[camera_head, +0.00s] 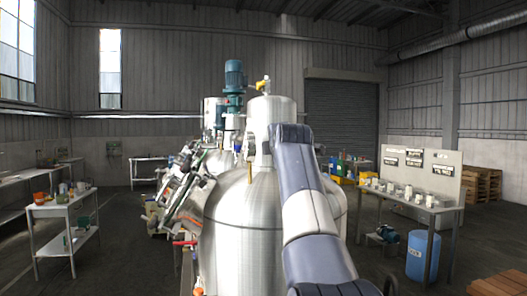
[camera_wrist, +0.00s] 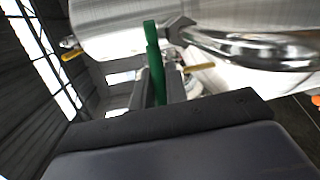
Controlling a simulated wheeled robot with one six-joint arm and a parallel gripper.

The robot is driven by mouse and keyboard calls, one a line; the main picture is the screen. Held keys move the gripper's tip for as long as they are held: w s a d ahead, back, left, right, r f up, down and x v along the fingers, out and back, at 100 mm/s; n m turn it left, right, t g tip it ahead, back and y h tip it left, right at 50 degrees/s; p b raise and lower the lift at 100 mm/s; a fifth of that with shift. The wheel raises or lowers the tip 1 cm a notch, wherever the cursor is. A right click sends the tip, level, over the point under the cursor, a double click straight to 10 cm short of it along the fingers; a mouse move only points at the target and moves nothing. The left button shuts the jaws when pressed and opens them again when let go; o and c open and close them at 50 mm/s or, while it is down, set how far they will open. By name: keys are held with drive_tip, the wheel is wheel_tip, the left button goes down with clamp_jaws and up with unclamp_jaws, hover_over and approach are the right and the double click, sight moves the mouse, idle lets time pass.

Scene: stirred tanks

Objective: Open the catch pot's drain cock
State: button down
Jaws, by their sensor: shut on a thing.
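In the wrist view, a green lever handle (camera_wrist: 155,62) stands nearly upright between the two fingers of my gripper (camera_wrist: 156,92). The fingers are shut on it. Its upper end reaches up past the fingertips, in front of shiny steel pipework; the lower part is between the fingers. The joint between lever and cock body is not clear. In the head view, my arm reaches over the large steel tank (camera_head: 250,235), and my gripper is hidden. A steel cylinder (camera_head: 272,108) with a yellow handle (camera_head: 262,85) rises behind the arm; I cannot tell whether it is the catch pot.
A curved steel pipe (camera_wrist: 250,48) passes close on the right in the wrist view. Yellow handles (camera_wrist: 72,55) show nearby. Crowded pipework (camera_head: 185,185) stands left of the tank. A bench (camera_head: 410,200) and a blue drum (camera_head: 422,256) are at right; a cart (camera_head: 60,210) is left.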

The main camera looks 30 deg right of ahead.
drive_tip(key=shift+f, duration=0.1)
idle(0.4)
drive_tip(key=c, duration=1.4)
unclamp_jaws()
drive_tip(key=shift+s, duration=0.1)
drive_tip(key=b+v, duration=0.4)
drive_tip(key=v, duration=0.6)
drive_tip(key=shift+s, duration=0.4)
drive_tip(key=shift+c, duration=0.3)
